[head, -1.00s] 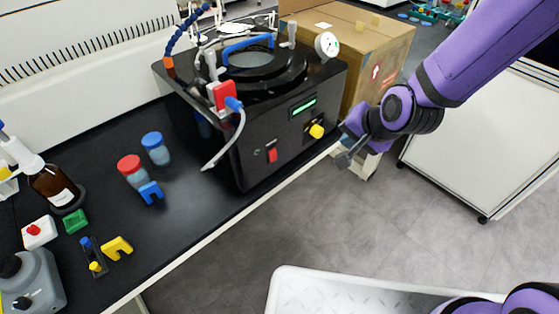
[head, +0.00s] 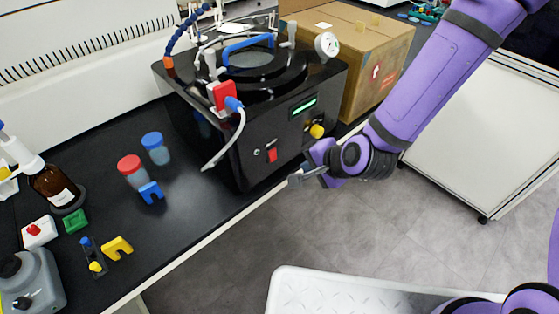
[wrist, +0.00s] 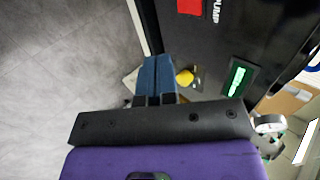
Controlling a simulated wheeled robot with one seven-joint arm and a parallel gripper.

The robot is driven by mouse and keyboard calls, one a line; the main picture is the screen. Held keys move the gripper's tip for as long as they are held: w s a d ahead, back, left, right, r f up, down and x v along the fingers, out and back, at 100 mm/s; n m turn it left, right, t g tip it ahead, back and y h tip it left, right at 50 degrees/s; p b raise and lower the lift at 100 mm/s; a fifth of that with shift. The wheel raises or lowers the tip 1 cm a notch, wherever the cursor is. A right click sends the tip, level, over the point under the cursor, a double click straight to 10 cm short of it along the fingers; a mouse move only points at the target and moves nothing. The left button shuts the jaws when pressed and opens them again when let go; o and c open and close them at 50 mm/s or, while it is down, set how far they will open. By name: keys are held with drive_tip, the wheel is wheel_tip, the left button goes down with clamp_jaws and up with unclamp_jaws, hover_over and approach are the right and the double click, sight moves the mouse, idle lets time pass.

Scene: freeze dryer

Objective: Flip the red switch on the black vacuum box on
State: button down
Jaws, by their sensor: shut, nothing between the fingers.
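The black vacuum box (head: 238,160) stands on the dark bench. Its red switch (head: 271,155) is on the front face, left of the yellow knob (head: 317,131) and below the green display (head: 303,106). In the wrist view the red switch (wrist: 190,6) is cut by the top edge, beside the word PUMP. My gripper (head: 294,181) is shut and empty, in front of the box's face, below and a little right of the switch, apart from it. In the wrist view its closed fingers (wrist: 157,63) point up toward the panel. I cannot tell the switch's position.
A cardboard box (head: 372,60) stands behind the vacuum box. Two capped jars (head: 156,150) and small coloured parts lie on the bench to the left. A white tray (head: 300,290) is at the bottom. Open floor lies in front of the bench.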

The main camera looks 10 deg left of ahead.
sight(274, 161)
drive_tip(key=shift+w+a+r+x, duration=0.2)
drive_tip(key=shift+r+x, duration=0.1)
drive_tip(key=shift+x, duration=1.9)
drive_tip(key=shift+w+a+r+x, duration=0.2)
drive_tip(key=shift+a+r+x, duration=0.05)
drive_tip(key=shift+x, duration=1.95)
drive_tip(key=shift+w+a+r+x, duration=0.2)
drive_tip(key=shift+r+x, duration=0.1)
drive_tip(key=shift+x, duration=1.9)
drive_tip(key=shift+w+a, duration=0.1)
drive_tip(key=shift+a, duration=0.05)
drive_tip(key=shift+r, duration=0.1)
